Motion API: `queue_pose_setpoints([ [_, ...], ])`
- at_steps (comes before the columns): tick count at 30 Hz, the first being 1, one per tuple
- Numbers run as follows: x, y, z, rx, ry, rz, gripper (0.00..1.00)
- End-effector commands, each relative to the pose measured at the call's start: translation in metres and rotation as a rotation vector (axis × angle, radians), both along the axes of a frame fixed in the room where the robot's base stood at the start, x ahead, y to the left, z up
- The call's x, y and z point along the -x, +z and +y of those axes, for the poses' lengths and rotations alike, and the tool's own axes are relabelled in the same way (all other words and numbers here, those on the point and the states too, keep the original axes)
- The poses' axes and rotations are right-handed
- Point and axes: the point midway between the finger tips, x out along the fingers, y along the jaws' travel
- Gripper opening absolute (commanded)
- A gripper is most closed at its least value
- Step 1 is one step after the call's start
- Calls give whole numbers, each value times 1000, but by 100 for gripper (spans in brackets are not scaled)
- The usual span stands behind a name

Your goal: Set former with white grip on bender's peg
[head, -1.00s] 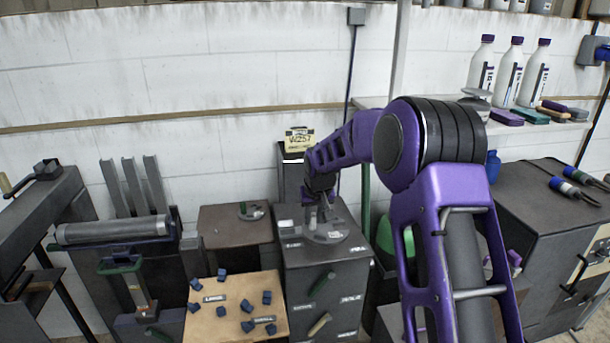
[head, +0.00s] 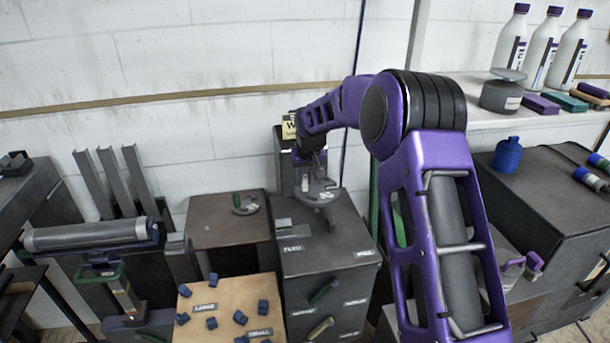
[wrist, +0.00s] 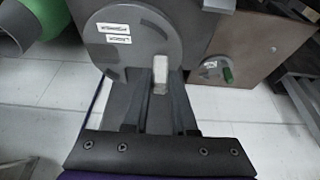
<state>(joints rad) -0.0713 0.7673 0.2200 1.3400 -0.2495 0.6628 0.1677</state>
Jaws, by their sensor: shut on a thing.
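The former with the white grip is a grey disc with white labels, seen large in the wrist view (wrist: 125,48) and smaller in the head view (head: 316,196). My gripper (wrist: 160,88) is shut on its upright white grip (wrist: 160,72). In the head view, my gripper (head: 318,170) holds the disc over the rear of the dark labelled cabinet (head: 325,245), apparently raised above its top. A second former with a green grip (head: 244,204) lies on the brown-topped stand to the left. I cannot pick out the bender's peg.
A tan board with blue blocks (head: 222,322) sits in front. A roller machine (head: 85,236) and upright metal channels (head: 108,180) stand left. The cabinet's front top is clear.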

Motion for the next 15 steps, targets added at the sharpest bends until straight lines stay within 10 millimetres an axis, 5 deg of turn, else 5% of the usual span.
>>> queue_pose_setpoints([
  [15, -1, -32, 0, -1, 0, -5, 0],
])
